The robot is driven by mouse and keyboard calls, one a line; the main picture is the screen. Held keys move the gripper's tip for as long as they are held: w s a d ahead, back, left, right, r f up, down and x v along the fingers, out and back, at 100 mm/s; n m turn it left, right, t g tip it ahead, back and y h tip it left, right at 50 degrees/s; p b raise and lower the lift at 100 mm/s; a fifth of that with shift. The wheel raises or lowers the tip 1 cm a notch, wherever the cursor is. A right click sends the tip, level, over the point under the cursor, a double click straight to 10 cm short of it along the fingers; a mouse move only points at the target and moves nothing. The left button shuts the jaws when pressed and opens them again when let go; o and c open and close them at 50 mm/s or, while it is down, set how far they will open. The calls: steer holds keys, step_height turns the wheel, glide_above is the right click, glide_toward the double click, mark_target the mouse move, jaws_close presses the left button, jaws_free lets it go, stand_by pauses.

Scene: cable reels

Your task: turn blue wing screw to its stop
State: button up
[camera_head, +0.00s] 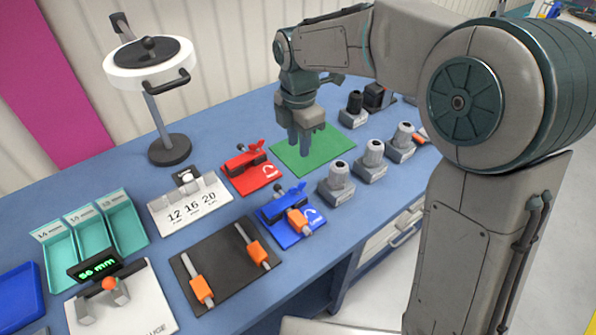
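The blue wing screw (298,188) sits on top of a blue clamp fixture (277,213) near the middle of the table. An orange block on a grey rod (298,221) lies in this fixture. A white curved arrow is marked on the blue base. My gripper (307,150) points down over the green mat (334,153), behind the blue fixture and apart from it. Nothing is visibly held. The gap between its fingers is too small and dark to judge.
A red clamp fixture (250,171) stands left of the green mat. Grey cylindrical connectors (338,180) stand right of the blue fixture. A black tray (222,288) with two rods is in front. A lamp (152,62), teal bins (126,225) and a gauge (140,305) are on the left.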

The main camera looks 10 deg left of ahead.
mark_target(297, 185)
step_height(297, 185, down, 14)
steer(key=shift+a+r+p, duration=0.1)
steer(key=shift+a+p, duration=0.05)
steer(key=shift+p, duration=0.85)
jaws_close()
